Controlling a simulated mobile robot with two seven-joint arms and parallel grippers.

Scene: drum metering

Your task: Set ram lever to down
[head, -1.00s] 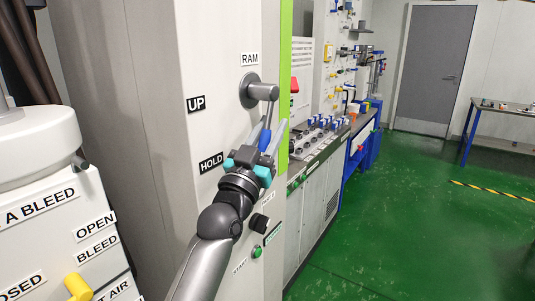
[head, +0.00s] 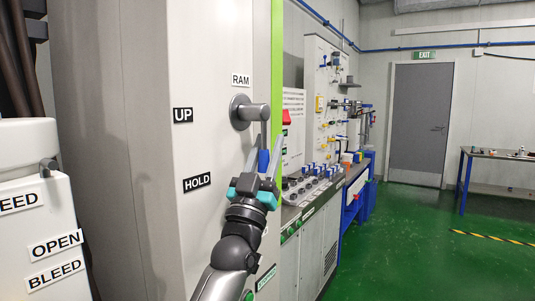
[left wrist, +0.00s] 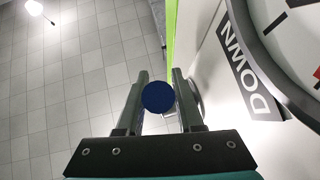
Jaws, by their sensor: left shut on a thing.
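The ram lever has a grey round hub (head: 241,112) under the RAM label on the light grey panel. Its blue grip (head: 264,161) hangs below the hub, pointing down. The UP label (head: 183,115) is left of the hub and the HOLD label (head: 197,182) is lower left. My left gripper (head: 265,158) comes from below and is shut on the blue grip. In the left wrist view, the grip's round dark blue end (left wrist: 158,97) sits between the two fingers, with the DOWN label (left wrist: 250,75) to the right. My right gripper is not in view.
A green edge strip (head: 277,75) runs down the panel right beside the lever. A white cabinet with OPEN and BLEED labels (head: 56,273) stands at the left. A bench with knobs (head: 318,182) lies behind at right. Green floor (head: 400,250) is open at the right.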

